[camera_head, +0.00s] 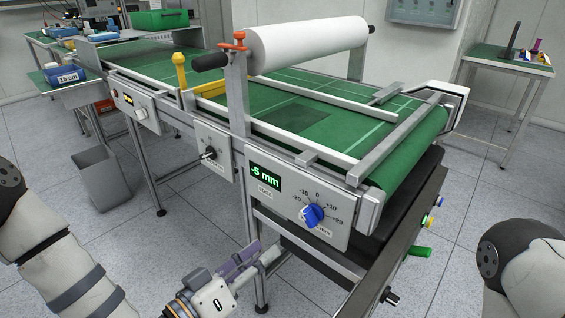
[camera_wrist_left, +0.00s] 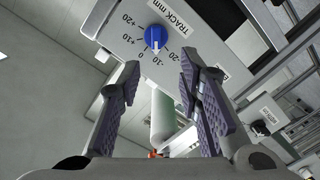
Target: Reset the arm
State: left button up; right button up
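My left gripper (camera_head: 262,256) is in the lower middle of the head view, below and to the left of the panel with the blue knob (camera_head: 313,215). In the left wrist view, its two padded fingers (camera_wrist_left: 156,84) are apart with nothing held between them. The blue knob (camera_wrist_left: 156,38) shows beyond the fingertips, clear of them, its white mark between 0 and -10. My left arm (camera_head: 60,265) comes in at the lower left. My right arm (camera_head: 525,270) shows only partly at the right edge; its gripper is out of view.
The green belt conveyor (camera_head: 290,105) stands ahead, with a white roll (camera_head: 305,45) above it. A grey bin (camera_head: 102,178) stands on the floor at left. A side table (camera_head: 508,62) is at back right.

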pick_arm(q)
jog(key=s+a+f+g+y+p, duration=0.2)
jog(key=s+f+g+y, duration=0.2)
jog(key=s+f+g, duration=0.8)
jog(key=s+a+f+g+y, duration=0.1)
jog(key=s+a, duration=0.3)
jog(key=s, duration=0.4)
jog(key=s+a+f+g+y, duration=0.1)
jog(key=s+a+g+y, duration=0.1)
jog(key=s, duration=0.6)
jog(key=s+a+f+g+y, duration=0.1)
jog(key=s+a+y, duration=0.2)
jog(key=s+a, duration=0.3)
jog(key=s+p, duration=0.1)
jog(key=s, duration=0.1)
jog(key=shift+s+a+f+g, duration=0.3)
jog(key=shift+s+f, duration=0.05)
jog(key=shift+f, duration=0.05)
pick_arm(e)
jog(key=shift+t, duration=0.8)
jog(key=w+r, duration=0.3)
jog(key=r, duration=0.1)
jog(key=shift+w, duration=0.4)
